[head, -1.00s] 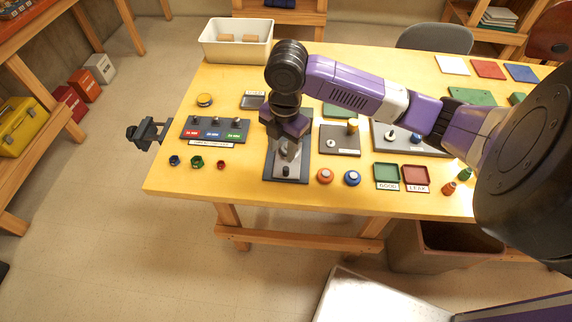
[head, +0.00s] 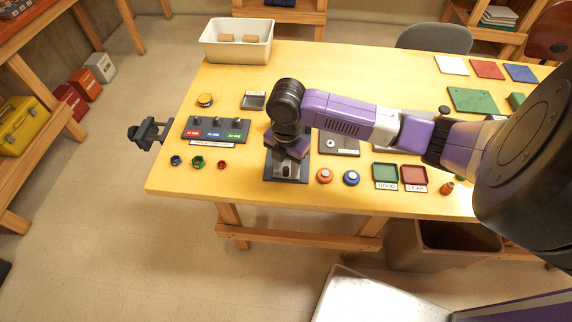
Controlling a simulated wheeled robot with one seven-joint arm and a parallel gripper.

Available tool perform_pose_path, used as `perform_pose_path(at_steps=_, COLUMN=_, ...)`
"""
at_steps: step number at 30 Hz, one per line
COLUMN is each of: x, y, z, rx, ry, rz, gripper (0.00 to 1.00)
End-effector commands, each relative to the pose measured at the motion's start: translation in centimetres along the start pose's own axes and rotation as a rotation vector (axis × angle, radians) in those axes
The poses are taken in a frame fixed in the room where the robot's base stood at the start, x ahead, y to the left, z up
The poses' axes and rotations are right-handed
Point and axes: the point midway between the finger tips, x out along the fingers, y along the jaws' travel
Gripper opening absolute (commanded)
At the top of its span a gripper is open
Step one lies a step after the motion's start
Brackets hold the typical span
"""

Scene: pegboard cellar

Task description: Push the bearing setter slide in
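The bearing setter (head: 303,171) is a dark grey plate with a lighter metal part, near the front edge of the yellow table, left of the red and blue buttons. My gripper (head: 287,152) points down over it and hides its middle and back. The metal part (head: 284,169) shows just in front of my gripper; I cannot tell whether they touch. How far in the slide sits is hidden. My fingertips are too small and covered to show whether they are open or shut.
Green (head: 385,172) and red (head: 414,175) trays lie further right. A white bin (head: 237,42) stands behind.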

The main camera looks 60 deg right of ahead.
Motion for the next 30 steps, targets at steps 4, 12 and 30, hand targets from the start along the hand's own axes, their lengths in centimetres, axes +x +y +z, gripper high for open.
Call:
perform_pose_path(at_steps=4, x=-0.02, y=0.01, z=0.00, rx=0.000, ry=0.000, rz=0.000, gripper=0.28)
perform_pose_path(at_steps=12, x=-0.05, y=0.01, z=0.00, rx=0.000, ry=0.000, rz=0.000, gripper=0.00)
perform_pose_path(at_steps=30, x=-0.09, y=0.01, z=0.01, rx=0.000, ry=0.000, rz=0.001, gripper=0.00)
